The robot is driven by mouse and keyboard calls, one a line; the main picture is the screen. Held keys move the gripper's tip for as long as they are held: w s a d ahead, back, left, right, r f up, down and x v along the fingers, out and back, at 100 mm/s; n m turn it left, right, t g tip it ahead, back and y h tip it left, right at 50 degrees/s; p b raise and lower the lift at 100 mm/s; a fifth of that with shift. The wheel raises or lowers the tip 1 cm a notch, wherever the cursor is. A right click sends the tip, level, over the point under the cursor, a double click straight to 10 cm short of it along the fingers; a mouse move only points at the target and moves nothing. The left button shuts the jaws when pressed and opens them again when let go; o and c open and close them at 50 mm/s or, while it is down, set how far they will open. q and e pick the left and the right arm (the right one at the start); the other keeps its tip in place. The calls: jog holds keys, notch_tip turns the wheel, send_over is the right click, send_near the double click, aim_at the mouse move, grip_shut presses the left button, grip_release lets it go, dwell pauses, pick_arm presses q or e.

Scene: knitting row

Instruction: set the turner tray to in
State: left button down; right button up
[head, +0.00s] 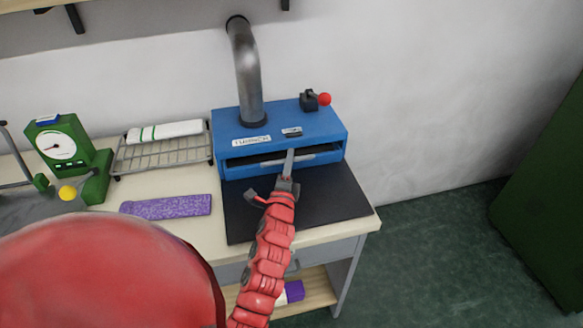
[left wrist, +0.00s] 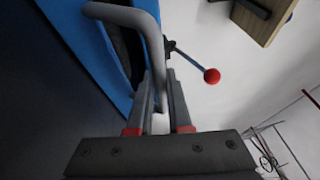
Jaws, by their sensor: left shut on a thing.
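The turner (head: 230,130) is a blue box on the table against the wall, with a grey pipe rising from its top and a wide dark slot in its front. A grey bar handle (head: 317,156) of the tray lies across this slot, close to the front face. My left gripper (head: 289,156) reaches the slot from the front and is shut on the handle. In the left wrist view, the curved grey handle (left wrist: 156,45) passes between the fingers of my left gripper (left wrist: 160,88). The tray's body is hidden inside the turner. My right gripper is not in view.
A black mat (head: 338,192) lies in front of the turner. A red-knobbed lever (head: 323,99) stands on its top. To the left are a wire rack (head: 165,153) with a white rolled cloth, a purple cloth (head: 167,207) and a green dial scale (head: 62,148).

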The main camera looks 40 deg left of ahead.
pick_arm(q)
jog(key=c, duration=0.8)
grip_release()
jog(key=shift+a, duration=0.15)
jog(key=shift+c, duration=0.2)
jog(key=b+v, duration=0.3)
jog(key=v, duration=1.3)
jog(key=shift+f, duration=0.15)
jog(key=shift+s+d, duration=0.35)
jog(key=shift+s, duration=0.25)
